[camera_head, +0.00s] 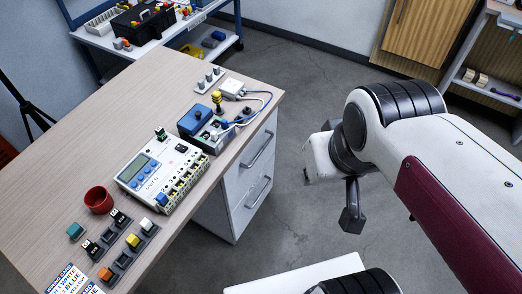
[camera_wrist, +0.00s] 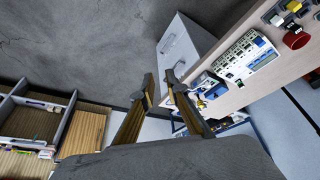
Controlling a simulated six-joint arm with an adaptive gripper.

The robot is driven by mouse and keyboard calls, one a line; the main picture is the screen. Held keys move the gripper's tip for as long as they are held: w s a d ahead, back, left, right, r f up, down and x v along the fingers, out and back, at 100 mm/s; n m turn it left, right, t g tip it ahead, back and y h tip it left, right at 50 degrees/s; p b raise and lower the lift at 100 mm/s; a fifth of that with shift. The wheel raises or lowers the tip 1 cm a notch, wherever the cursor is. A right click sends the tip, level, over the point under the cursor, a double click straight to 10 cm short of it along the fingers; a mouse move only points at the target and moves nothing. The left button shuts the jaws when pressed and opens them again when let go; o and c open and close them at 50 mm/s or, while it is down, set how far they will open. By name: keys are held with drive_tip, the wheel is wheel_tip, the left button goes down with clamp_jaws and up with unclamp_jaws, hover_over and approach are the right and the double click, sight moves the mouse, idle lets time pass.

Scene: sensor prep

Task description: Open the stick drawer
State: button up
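Two white drawers with grey bar handles are in the cabinet under the table in the head view, an upper drawer (camera_head: 246,161) and a lower drawer (camera_head: 249,207). Both look shut. I cannot tell which is the stick drawer. The white cabinet (camera_wrist: 183,40) also shows in the wrist view, beyond my fingertips. My gripper (camera_wrist: 161,87) is open and empty, its two fingers apart. In the head view part of my gripper (camera_head: 351,212) hangs to the right of the drawers, clear of the handles. My arm hides the rest of it.
The wooden tabletop (camera_head: 75,130) holds a white meter unit (camera_head: 158,172), a blue device (camera_head: 197,121), a red cup (camera_head: 98,200) and several coloured blocks. A shelf rack (camera_head: 165,38) stands behind. Grey floor (camera_head: 290,105) is clear between the drawers and my arm.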

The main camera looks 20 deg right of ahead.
drive_tip(key=w+d+f+n+g+h, duration=0.1)
drive_tip(key=w+d+f+g, duration=0.1)
drive_tip(key=w+d+f, duration=0.65)
drive_tip(key=w+d+f+n+g+h, duration=0.1)
drive_tip(key=w+d+f+g, duration=0.1)
drive_tip(key=w+d+f, duration=0.65)
drive_tip(key=w+d+f+n+t+y, duration=0.1)
drive_tip(key=w+d+f+n, duration=0.25)
drive_tip(key=f, duration=0.85)
drive_tip(key=w+d+f+n+t, duration=0.2)
drive_tip(key=w+f+n, duration=0.15)
drive_tip(key=f, duration=0.75)
drive_tip(key=w+a+f+n+t+y, duration=0.45)
drive_tip(key=a+f+n, duration=0.4)
drive_tip(key=f, duration=0.35)
drive_tip(key=w+a+r+n+t+y, duration=0.3)
drive_tip(key=a+r+n+y, duration=0.5)
drive_tip(key=r, duration=0.4)
drive_tip(key=shift+w+a+n, duration=0.45)
drive_tip(key=shift+w+n, duration=0.1)
drive_tip(key=shift+n, duration=0.5)
